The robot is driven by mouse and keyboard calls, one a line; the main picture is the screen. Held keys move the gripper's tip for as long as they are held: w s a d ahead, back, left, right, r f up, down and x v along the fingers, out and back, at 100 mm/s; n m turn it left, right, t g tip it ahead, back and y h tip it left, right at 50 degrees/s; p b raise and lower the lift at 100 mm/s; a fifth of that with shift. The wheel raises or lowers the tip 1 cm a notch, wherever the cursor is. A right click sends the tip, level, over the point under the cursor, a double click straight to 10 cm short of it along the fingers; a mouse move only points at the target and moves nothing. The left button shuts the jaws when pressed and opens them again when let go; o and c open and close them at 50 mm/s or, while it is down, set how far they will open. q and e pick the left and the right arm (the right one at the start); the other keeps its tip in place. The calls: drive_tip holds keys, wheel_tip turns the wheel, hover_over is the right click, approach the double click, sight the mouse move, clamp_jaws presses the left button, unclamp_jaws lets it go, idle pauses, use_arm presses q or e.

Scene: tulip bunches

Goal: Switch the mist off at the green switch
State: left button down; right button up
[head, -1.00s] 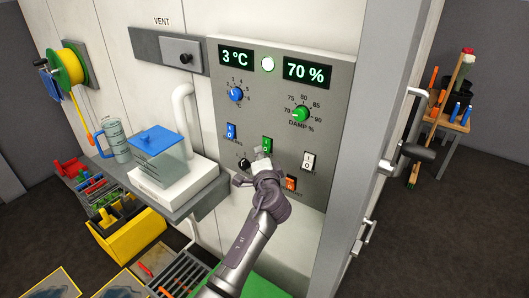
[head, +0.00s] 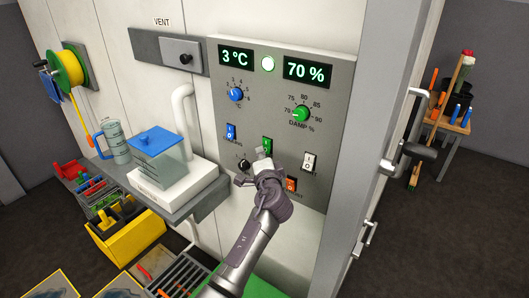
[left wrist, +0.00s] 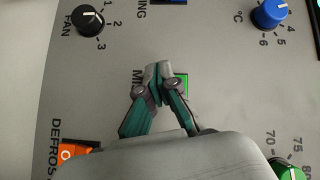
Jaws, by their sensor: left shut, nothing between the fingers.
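The green switch (head: 267,144) sits low in the middle of the grey control panel (head: 230,110). In the left wrist view the green switch (left wrist: 182,86) shows beside my fingertips, partly hidden behind them, with the letters "MI" visible next to it. My left gripper (head: 262,158) is shut and empty, its tips just below the switch in the head view. In the left wrist view my left gripper (left wrist: 158,72) covers part of the label. I cannot tell whether the tips touch the switch. My right gripper is not in view.
Around it are a blue switch (head: 231,131), a white switch (head: 309,162), an orange switch (head: 291,184), a black fan knob (head: 243,164) and a green damp knob (head: 300,114). The displays read 3 °C and 70 %. A shelf with a blue-lidded container (head: 158,142) stands left.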

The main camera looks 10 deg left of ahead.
use_arm(q)
drive_tip(key=shift+w, duration=0.15)
idle(0.3)
drive_tip(key=shift+s+a+r+p, duration=0.15)
drive_tip(key=shift+s+p, duration=0.15)
drive_tip(key=shift+s, duration=0.1)
drive_tip(key=shift+s+a+r+p, duration=0.1)
drive_tip(key=shift+s+r+p, duration=0.05)
drive_tip(key=shift+s+p, duration=0.2)
drive_tip(key=s+p, duration=0.1)
drive_tip(key=s+a+r+p, duration=0.1)
drive_tip(key=s, duration=0.1)
drive_tip(key=s+p, duration=0.1)
drive_tip(key=shift+s+a+r+p, duration=0.2)
drive_tip(key=shift+a+r+p, duration=0.05)
drive_tip(key=shift+r+p, duration=0.15)
